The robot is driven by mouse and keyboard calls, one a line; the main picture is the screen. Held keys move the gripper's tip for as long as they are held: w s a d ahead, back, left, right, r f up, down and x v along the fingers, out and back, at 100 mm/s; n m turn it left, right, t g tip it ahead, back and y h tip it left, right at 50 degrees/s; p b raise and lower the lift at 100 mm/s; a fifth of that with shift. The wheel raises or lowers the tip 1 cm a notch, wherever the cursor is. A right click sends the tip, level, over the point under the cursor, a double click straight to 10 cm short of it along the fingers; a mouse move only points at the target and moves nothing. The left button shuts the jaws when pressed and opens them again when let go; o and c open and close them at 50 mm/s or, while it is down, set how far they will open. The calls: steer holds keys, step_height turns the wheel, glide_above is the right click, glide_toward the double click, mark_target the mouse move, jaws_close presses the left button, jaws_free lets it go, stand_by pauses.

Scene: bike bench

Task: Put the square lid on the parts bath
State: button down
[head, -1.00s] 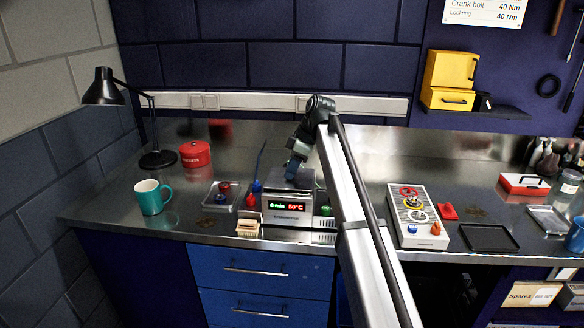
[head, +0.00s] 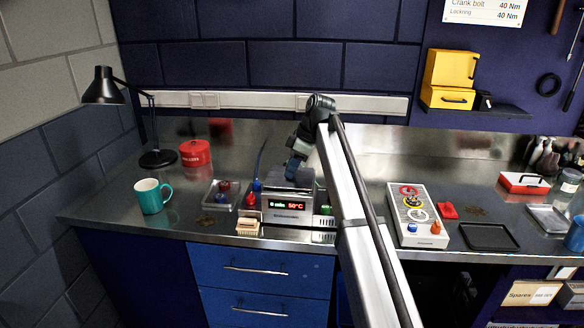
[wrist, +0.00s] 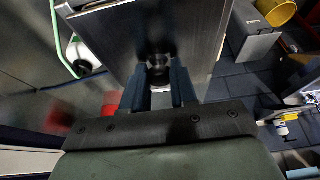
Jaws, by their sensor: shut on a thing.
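The parts bath (head: 290,211) is a steel box with a lit red and green display, standing near the front of the bench in the head view. My gripper (head: 292,171) is just above it. In the wrist view my gripper (wrist: 159,92) is shut on the small knob (wrist: 160,72) of the square lid (wrist: 165,30), a flat metal plate. The plate fills the upper middle of that view. In the head view the lid is hard to pick out from the bath's top, and I cannot tell whether it touches the bath's rim.
A shallow metal tray (head: 212,204) with red and blue parts is left of the bath. A brush (head: 248,226) lies in front. A teal mug (head: 151,197), red tin (head: 195,153) and black lamp (head: 103,88) stand further left. A white board with rings (head: 418,232) is on the right.

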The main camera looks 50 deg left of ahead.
steer(key=shift+f, duration=0.55)
stand_by(0.4)
steer(key=c, duration=0.8)
jaws_free()
steer(key=v, duration=1.4)
